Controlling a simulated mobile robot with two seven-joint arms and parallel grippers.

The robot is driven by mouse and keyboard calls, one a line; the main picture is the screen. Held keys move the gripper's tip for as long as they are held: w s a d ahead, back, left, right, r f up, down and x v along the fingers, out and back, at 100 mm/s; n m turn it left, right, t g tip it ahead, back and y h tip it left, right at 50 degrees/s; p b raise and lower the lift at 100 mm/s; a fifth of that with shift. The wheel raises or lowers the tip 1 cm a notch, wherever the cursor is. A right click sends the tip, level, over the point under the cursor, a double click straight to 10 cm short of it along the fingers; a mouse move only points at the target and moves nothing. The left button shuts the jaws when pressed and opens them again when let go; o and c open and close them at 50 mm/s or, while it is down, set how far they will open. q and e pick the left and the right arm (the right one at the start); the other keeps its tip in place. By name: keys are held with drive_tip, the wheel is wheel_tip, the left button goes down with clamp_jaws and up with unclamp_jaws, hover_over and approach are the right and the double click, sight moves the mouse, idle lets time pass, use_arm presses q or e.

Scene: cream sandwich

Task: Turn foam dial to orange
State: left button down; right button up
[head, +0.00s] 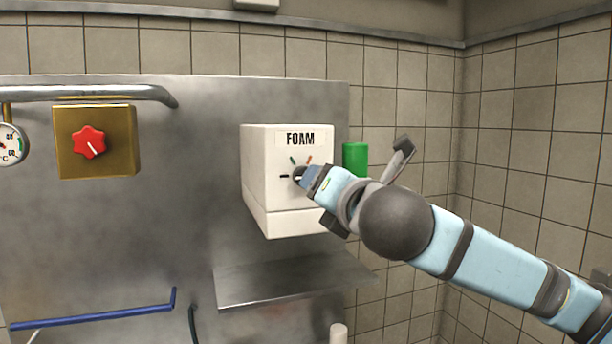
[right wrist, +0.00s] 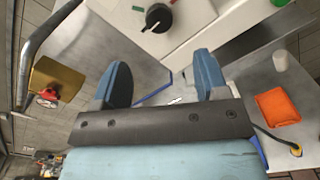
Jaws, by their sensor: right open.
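The white foam box (head: 272,200), labelled FOAM, is fixed to the steel panel. Its dark round dial (head: 298,173) is partly hidden by my right gripper (head: 314,178) in the head view. Around the dial are a black mark (head: 284,176) at left, a green mark (head: 293,160) and an orange mark (head: 309,159) above. In the right wrist view, my right gripper (right wrist: 162,72) is open and empty, and the black dial (right wrist: 158,17) with a white pointer line lies beyond the fingertips, apart from them. My left gripper is not in view.
A brass box (head: 120,155) with a red knob (head: 89,142) and a gauge (head: 10,143) are at left. A green cylinder (head: 355,158) stands right of the foam box. A steel shelf (head: 290,280) is below. An orange object (right wrist: 280,112) shows in the right wrist view.

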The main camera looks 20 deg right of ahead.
drive_tip(key=w+p, duration=0.2)
drive_tip(key=w, duration=0.9)
drive_tip(key=shift+a+p, duration=0.25)
drive_tip(key=shift+p, duration=0.1)
drive_tip(key=shift+c, duration=1)
drive_tip(key=c, duration=0.7)
